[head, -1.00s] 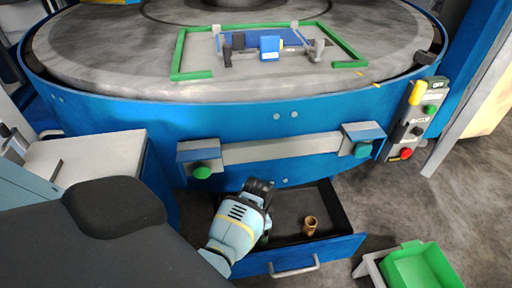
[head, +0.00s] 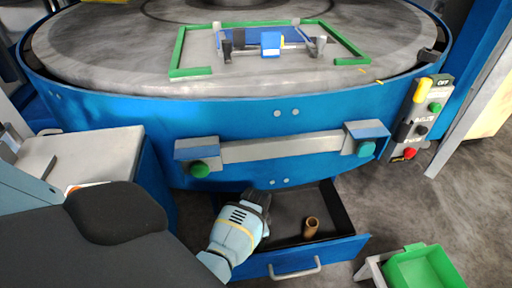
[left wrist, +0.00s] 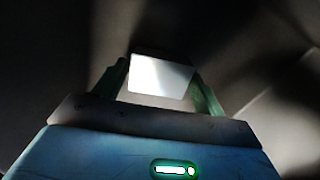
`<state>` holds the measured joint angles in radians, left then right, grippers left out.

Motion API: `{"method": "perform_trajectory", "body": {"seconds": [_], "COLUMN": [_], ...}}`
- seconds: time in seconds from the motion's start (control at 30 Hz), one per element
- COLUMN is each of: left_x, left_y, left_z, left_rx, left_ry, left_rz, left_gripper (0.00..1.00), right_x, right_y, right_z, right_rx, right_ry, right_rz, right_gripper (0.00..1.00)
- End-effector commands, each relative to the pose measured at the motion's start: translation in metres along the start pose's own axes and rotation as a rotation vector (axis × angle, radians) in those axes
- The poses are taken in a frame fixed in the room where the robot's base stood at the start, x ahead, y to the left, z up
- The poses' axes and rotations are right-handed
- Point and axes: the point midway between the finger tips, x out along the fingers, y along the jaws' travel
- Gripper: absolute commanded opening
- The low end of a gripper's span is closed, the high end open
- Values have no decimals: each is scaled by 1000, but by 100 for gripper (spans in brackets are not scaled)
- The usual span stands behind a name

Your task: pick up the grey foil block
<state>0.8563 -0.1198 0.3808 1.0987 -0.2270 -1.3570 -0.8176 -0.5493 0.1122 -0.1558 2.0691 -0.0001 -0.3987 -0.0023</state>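My left gripper (head: 257,203) reaches down into the left part of the open drawer (head: 345,208); its fingertips are hidden in the head view. In the left wrist view, a pale block (left wrist: 162,76), brightly lit, appears between the two green fingers of my left gripper (left wrist: 161,82). It looks like the grey foil block. The fingers stand close to its two sides; I cannot tell whether they press on it. The block is hidden in the head view. My right gripper is not in view.
A brown cylinder (head: 311,226) stands in the drawer, right of my gripper. A green bin (head: 425,268) stands on the floor at the lower right. Above the drawer, the blue machine housing (head: 290,116) carries a round table (head: 110,55) with a green frame.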

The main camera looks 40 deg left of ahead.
Motion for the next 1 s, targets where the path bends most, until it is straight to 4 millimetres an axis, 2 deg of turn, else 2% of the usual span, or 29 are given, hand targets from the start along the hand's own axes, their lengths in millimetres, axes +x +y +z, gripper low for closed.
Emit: {"method": "perform_trajectory", "body": {"seconds": [0.03, 0.2, 0.43, 0.53, 0.8, 1.0], "left_x": [0, 0, -1, -8, -56, -87], "left_y": [0, 0, 0, 0, -1, -1], "left_z": [0, 0, 0, 0, -1, -1], "left_rx": [0, 0, 0, 0, -1, 0], "left_ry": [0, 0, 0, 1, 4, 2], "left_rz": [0, 0, 0, -1, -4, -2], "left_gripper": [64, 42, 41, 41, 41, 41], "right_x": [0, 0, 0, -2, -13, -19], "right_y": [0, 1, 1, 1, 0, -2], "right_z": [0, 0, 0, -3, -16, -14], "right_rx": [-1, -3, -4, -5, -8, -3], "right_ry": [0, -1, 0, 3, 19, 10], "right_rz": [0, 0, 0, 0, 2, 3], "right_gripper": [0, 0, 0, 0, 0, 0]}}
